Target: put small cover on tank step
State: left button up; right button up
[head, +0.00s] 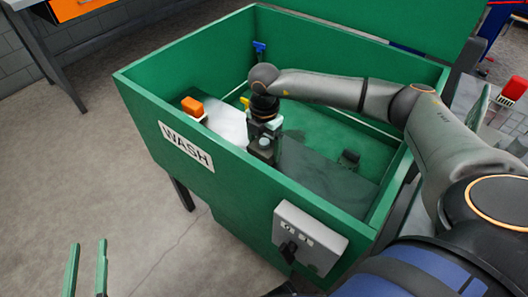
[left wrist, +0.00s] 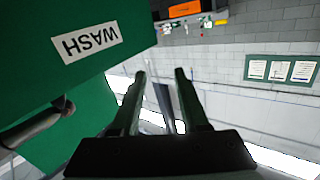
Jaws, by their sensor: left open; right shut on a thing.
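The green tank (head: 215,196) marked WASH stands open in the head view, and its wall also shows in the left wrist view (left wrist: 100,85). A grey step (head: 312,172) runs inside it. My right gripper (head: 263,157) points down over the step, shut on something. I cannot clearly make out the held thing; the gripper hides most of it, so I cannot tell whether it is the small cover or touches the step. My left gripper (head: 86,268) is open and empty, outside the tank at lower left; its two fingers also show in the left wrist view (left wrist: 160,76).
An orange block (head: 193,107) sits near the tank's left corner inside. A small dark object (head: 348,159) lies inside at the right. A grey control box (head: 308,240) juts from the tank's front. The floor (head: 70,170) at left is clear.

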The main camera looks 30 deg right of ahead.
aim_at(264, 141)
pick_arm(q)
jog(key=shift+r+t+h, duration=0.3)
jog(key=shift+r+t, duration=0.2)
jog(key=shift+r, duration=0.7)
pick_arm(e)
jog(key=shift+f, duration=0.85)
pick_arm(q)
jog(key=shift+r+m, duration=0.2)
jog(key=shift+m, duration=0.1)
pick_arm(e)
jog(key=shift+f, duration=0.15)
pick_arm(q)
jog(key=shift+r, duration=0.1)
pick_arm(e)
jog(key=o, duration=1.5)
